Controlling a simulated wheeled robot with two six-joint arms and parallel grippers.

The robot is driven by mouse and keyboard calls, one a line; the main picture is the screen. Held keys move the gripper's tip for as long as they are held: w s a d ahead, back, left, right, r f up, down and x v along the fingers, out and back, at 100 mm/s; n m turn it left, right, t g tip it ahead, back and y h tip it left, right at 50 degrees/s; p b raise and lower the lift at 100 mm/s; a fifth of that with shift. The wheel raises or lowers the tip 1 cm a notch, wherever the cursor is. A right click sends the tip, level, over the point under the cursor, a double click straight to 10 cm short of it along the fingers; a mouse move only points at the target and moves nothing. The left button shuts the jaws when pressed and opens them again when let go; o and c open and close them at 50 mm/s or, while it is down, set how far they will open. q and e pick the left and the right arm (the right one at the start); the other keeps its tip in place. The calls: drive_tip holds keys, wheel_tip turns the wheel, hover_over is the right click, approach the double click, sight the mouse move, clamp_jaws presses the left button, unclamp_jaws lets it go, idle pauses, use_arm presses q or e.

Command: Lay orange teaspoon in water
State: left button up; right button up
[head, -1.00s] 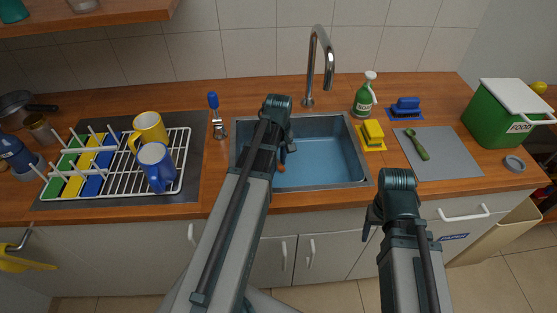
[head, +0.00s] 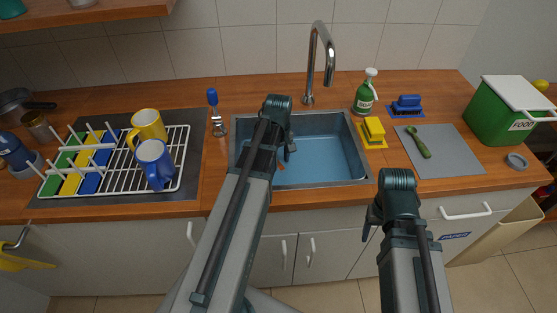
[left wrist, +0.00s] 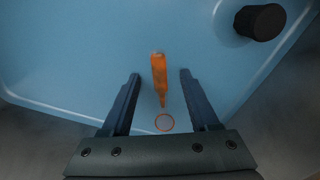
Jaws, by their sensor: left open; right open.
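The orange teaspoon (left wrist: 159,78) is between my left gripper's spread fingers in the left wrist view, apart from both. Its handle points away from the gripper, and its bowl end shows as an orange ring around a pale middle. In the head view, only a small orange bit (head: 281,167) shows beside my left arm. The blue water (head: 325,162) fills the sink; I cannot tell how deep the spoon sits in it. My left gripper (head: 288,150) is open over the sink's left part. My right gripper (head: 371,222) is open and empty in front of the counter.
The sink rim (head: 361,150) and tall faucet (head: 318,60) bound the water. A dark round part (left wrist: 260,22) shows in the sink. A dish rack (head: 110,175) with mugs stands left; a yellow sponge (head: 373,130) and soap bottle (head: 365,95) stand right.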

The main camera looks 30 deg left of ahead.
use_arm(q)
wheel_tip(320, 180, up, 14)
drive_tip(key=p, duration=1.4)
drive_tip(key=shift+f, duration=0.1)
drive_tip(key=s+d+m, duration=0.4)
drive_tip(key=d+m, duration=0.1)
drive_tip(key=d, duration=0.3)
drive_tip(key=s+d+m, duration=0.4)
drive_tip(key=d+m, duration=0.1)
drive_tip(key=d, duration=0.2)
drive_tip(key=s+d+m+y, duration=0.1)
drive_tip(key=s+d+m, duration=0.3)
drive_tip(key=d, duration=0.4)
drive_tip(key=shift+d+m, duration=0.35)
drive_tip(key=shift+m, duration=0.25)
